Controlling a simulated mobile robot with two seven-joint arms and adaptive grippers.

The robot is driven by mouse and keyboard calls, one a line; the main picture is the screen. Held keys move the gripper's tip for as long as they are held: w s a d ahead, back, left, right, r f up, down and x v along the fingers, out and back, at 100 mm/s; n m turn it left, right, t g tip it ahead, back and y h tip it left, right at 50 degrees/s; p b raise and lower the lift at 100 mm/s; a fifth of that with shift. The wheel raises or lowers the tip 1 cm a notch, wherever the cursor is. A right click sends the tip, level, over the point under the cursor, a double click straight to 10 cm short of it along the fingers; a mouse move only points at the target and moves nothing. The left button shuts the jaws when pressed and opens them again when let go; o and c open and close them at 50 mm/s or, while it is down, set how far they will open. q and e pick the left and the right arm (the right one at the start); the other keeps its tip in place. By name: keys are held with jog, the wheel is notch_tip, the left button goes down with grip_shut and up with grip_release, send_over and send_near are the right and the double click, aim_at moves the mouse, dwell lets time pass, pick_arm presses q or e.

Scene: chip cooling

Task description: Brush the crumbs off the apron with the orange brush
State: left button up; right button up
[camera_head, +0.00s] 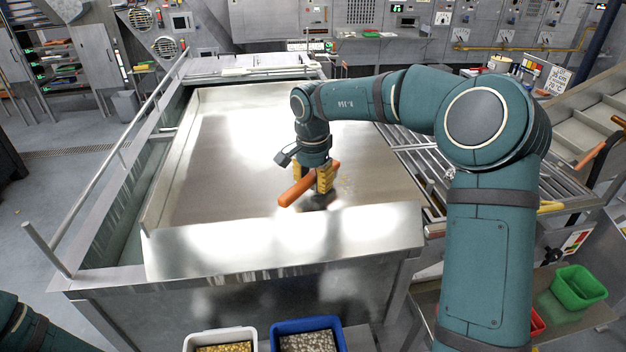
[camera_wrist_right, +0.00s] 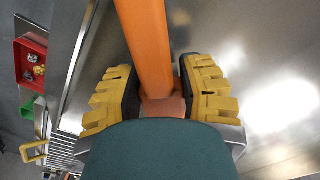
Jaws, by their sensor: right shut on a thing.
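The orange brush (camera_head: 296,190) is in my right gripper (camera_head: 314,178), over the front right part of the shiny metal apron (camera_head: 220,180). Its handle slants down to the left in the head view; a dark part below the fingers sits at or just above the metal. In the wrist view the orange handle (camera_wrist_right: 146,40) runs between the yellow pads of the right gripper (camera_wrist_right: 158,88), which is shut on it. Faint yellowish crumbs (camera_head: 346,186) show on the metal just right of the gripper. My left gripper is out of view; only a bit of its arm shows.
A white bin (camera_head: 221,335) and a blue bin (camera_head: 306,325) with small pieces stand below the front edge. A slatted metal rack (camera_head: 425,165) lies right of the apron. A green bin (camera_head: 578,287) is at lower right. A rail (camera_head: 120,145) runs along the left.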

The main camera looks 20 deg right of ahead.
jog(key=shift+f, duration=0.9)
